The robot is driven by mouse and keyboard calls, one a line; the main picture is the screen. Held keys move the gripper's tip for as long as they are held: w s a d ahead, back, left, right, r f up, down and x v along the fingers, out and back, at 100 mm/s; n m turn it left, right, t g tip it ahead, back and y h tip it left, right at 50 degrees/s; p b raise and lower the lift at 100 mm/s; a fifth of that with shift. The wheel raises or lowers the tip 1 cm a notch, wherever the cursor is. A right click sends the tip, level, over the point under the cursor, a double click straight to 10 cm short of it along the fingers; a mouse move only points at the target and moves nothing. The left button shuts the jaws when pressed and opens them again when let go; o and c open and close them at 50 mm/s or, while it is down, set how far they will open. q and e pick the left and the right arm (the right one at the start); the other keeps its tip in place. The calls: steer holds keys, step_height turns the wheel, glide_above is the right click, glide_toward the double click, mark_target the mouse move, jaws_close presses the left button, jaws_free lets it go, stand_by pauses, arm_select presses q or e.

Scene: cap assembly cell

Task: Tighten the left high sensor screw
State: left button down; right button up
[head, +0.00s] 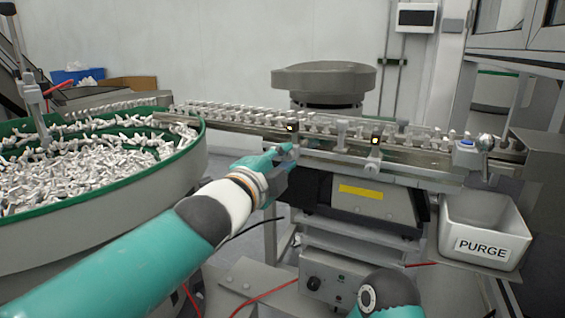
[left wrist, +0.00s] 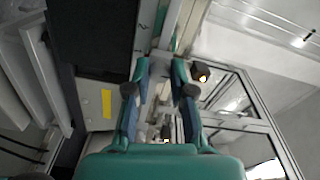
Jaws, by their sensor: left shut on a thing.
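The left high sensor (head: 291,126) is a small dark block with a lit yellow-orange face, on the front of the feed rail. My left gripper (head: 286,153) reaches the rail just below this sensor. In the left wrist view its two fingers (left wrist: 160,72) are shut on a small pale grey piece between the tips, which I take for the sensor's screw. The fingers hide most of the screw, so its tightness cannot be seen. My right gripper is not in view; only part of my right arm shows at the bottom of the head view.
A second lit sensor (head: 376,135) sits farther right on the rail (head: 400,152), which carries a row of pale parts. A green-rimmed bowl (head: 110,182) full of white parts stands left. A white PURGE bin (head: 483,212) hangs at the right end.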

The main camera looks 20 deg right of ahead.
arm_select(q)
steer(key=shift+f, duration=0.3)
steer(key=c, duration=1)
jaws_free()
steer(key=shift+r, duration=0.1)
steer(key=shift+s+a+r, duration=0.1)
steer(key=shift+r, duration=0.05)
steer(key=shift+s+a, duration=0.15)
steer(key=shift+a, duration=0.05)
steer(key=v, duration=1.1)
steer(key=shift+s+a, duration=0.1)
